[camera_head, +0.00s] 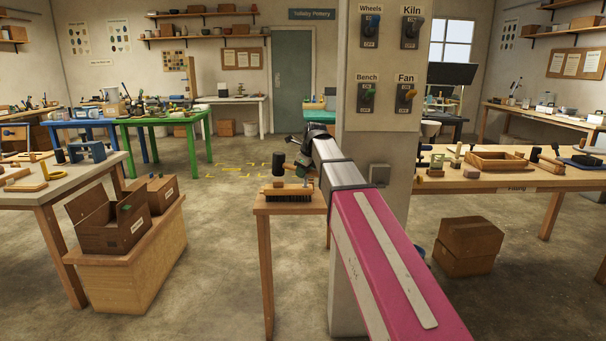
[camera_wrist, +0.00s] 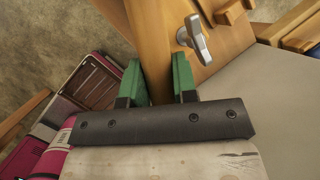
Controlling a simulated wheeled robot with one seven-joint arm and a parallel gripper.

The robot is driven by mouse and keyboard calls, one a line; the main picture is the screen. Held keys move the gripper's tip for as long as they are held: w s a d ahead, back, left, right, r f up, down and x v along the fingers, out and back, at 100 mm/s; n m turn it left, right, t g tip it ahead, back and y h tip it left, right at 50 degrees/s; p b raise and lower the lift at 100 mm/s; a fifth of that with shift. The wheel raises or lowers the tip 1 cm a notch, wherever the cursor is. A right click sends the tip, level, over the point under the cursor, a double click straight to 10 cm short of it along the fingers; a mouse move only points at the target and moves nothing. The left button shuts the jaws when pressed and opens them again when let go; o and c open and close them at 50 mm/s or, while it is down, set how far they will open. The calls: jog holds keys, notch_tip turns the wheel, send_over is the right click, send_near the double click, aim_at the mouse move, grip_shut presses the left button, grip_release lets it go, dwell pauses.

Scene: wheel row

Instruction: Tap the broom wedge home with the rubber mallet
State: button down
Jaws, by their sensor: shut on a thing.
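My gripper (camera_wrist: 158,72) is shut on a wooden handle in the wrist view, one green finger on each side. The handle (camera_wrist: 149,30) runs up out of that picture. In the head view a black mallet head (camera_head: 278,163) shows just left of my gripper (camera_head: 302,163), above a small wooden stand; it looks like the head of the held rubber mallet. The dark-bristled broom head (camera_head: 287,194) lies on the stand below, apart from the mallet head. The wedge is too small to make out for certain. A grey metal lever (camera_wrist: 196,40) shows right of my fingers.
The small stand (camera_head: 290,207) is narrow. Open cardboard boxes (camera_head: 110,222) sit on a low crate to its left. A pillar with labelled switches (camera_head: 368,97) stands behind my arm.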

jog(key=shift+r, duration=3.65)
jog(key=shift+f, duration=0.15)
